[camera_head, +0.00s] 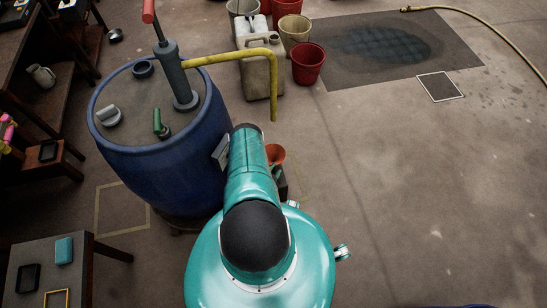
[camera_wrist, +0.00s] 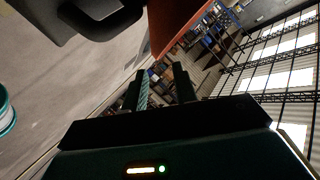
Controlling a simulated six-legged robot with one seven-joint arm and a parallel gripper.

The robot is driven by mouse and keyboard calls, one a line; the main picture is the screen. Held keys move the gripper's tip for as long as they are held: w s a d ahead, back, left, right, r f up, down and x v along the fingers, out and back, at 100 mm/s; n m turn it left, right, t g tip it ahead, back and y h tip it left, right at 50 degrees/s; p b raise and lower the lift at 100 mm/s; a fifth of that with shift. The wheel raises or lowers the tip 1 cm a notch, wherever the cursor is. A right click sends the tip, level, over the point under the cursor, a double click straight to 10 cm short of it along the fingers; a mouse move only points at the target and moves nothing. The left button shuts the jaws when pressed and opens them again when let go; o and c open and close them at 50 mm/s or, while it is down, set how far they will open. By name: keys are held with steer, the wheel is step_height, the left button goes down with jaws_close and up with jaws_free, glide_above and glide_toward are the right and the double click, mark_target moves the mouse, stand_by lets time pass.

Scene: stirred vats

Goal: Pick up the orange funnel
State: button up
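The orange funnel (camera_head: 275,154) shows in the head view just right of the blue barrel and beside my teal arm. The arm hides part of it, and I cannot tell what it rests on. In the wrist view an orange surface (camera_wrist: 174,24), apparently the funnel close up, fills the top middle. My gripper (camera_wrist: 163,80) has its two dark fingers apart with background showing between them, so it is open and empty. The orange surface lies beyond and above the fingers in that picture, and I see no contact.
The blue barrel (camera_head: 165,175) with a hand pump (camera_head: 178,77) and yellow spout (camera_head: 235,53) stands left of my arm. Red bucket (camera_head: 308,64) and a pale jerrycan (camera_head: 256,72) stand behind. A small table (camera_head: 50,245) is at lower left.

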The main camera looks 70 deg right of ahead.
steer(key=x, duration=0.4)
steer(key=shift+d+f, duration=0.2)
steer(key=shift+d, duration=0.1)
jaws_close()
steer(key=shift+r, duration=0.1)
